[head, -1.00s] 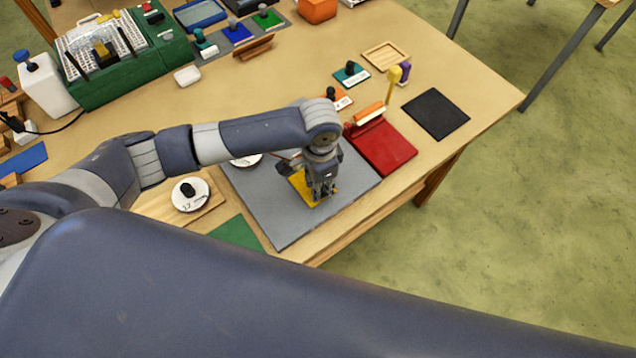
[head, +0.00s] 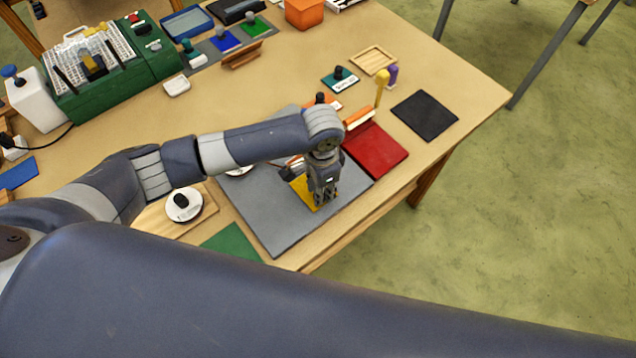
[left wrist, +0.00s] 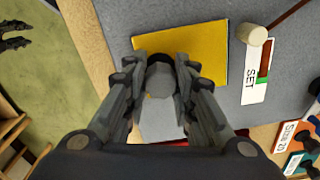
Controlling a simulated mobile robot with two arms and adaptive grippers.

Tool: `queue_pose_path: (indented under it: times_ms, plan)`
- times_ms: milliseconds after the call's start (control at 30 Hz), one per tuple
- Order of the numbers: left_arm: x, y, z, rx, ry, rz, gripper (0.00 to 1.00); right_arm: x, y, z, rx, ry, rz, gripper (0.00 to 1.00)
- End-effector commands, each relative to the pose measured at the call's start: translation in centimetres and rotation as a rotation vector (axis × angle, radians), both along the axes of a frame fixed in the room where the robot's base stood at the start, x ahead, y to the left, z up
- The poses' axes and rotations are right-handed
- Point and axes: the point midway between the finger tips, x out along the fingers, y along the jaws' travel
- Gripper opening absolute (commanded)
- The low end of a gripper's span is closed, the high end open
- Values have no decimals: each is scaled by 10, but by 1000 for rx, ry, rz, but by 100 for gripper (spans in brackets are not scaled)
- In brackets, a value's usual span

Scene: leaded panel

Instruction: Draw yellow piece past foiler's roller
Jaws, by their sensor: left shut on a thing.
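The yellow piece (head: 303,190) lies flat on the grey mat (head: 262,215), partly hidden by my left gripper (head: 325,198). In the left wrist view it shows as a yellow sheet (left wrist: 195,48) beyond the fingers. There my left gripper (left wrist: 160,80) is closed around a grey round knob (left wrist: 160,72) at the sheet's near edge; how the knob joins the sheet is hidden.
A black pad (head: 425,115), a wooden tray (head: 373,60) and yellow and purple handled tools (head: 381,88) stand around the red board. A white SET label (left wrist: 256,80) lies beside the yellow piece. The table's front edge is close to the mat.

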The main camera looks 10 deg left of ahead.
Motion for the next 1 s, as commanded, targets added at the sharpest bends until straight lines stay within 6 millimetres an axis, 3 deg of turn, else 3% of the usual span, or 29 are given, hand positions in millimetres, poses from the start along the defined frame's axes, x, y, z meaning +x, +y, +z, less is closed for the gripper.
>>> queue_pose_path:
  times_ms: [333, 1000]
  plan:
    - [-9, -11, 4, -2, 1, -1, 4, 0, -2, 5, -2, 1, 1, 39]
    - [-25, -32, 48, -3, 0, 0, 4, 0, -3, 5, -3, 0, 1, 39]
